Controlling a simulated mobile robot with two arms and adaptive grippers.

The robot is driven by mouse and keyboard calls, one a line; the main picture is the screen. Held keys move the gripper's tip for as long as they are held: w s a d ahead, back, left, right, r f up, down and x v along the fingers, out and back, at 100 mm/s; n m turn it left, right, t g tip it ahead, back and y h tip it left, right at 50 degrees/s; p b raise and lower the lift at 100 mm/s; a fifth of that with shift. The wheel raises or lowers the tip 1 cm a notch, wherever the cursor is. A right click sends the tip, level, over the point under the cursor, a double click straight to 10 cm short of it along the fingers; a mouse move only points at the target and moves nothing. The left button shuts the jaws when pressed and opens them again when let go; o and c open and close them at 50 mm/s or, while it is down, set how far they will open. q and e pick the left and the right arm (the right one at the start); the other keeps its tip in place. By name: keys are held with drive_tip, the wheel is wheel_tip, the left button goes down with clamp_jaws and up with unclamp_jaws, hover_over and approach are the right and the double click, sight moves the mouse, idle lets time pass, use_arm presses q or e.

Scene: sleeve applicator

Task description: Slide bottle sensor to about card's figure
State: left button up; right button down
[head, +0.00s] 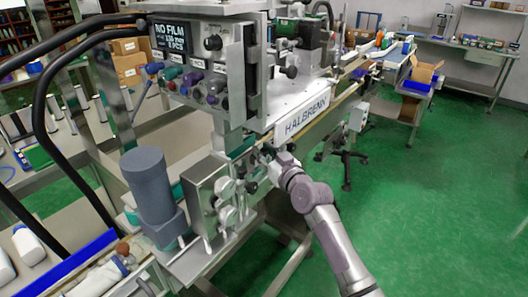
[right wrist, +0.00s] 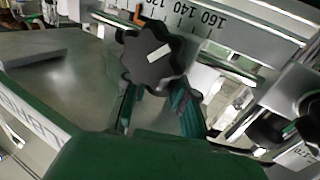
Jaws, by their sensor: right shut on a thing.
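My right gripper (head: 270,163) reaches in at the front of the labelling machine, under the HALBRENN plate. In the right wrist view its two green-edged fingers (right wrist: 158,92) are shut on a dark lobed knob (right wrist: 145,58) with a white mark. Behind the knob runs a pale ruler scale (right wrist: 195,22) with the figures 160, 140 and a partly hidden 120. A small orange pointer (right wrist: 138,12) shows at the scale, left of those figures. I cannot tell the bottle sensor's body apart from the parts round the knob. I see no readable card. My left gripper is not in view.
A display (head: 170,38) reads NO FILM, 136 mm and 0 PCS, above a panel of coloured knobs. A grey cylinder (head: 150,190) and a metal box with gauges (head: 212,195) stand left of my right gripper. Green floor (head: 430,190) lies open at the right.

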sight(256, 168)
drive_tip(key=shift+s+a+p, duration=0.2)
drive_tip(key=shift+s+p, duration=0.05)
drive_tip(key=shift+p, duration=0.15)
drive_tip(key=s+a+p, duration=0.2)
drive_tip(key=shift+s, duration=0.55)
drive_tip(key=c, duration=1.1)
unclamp_jaws()
drive_tip(key=shift+w, duration=0.15)
drive_tip(key=shift+o, duration=0.7)
drive_tip(key=shift+d, duration=0.1)
drive_tip(key=shift+w, duration=0.1)
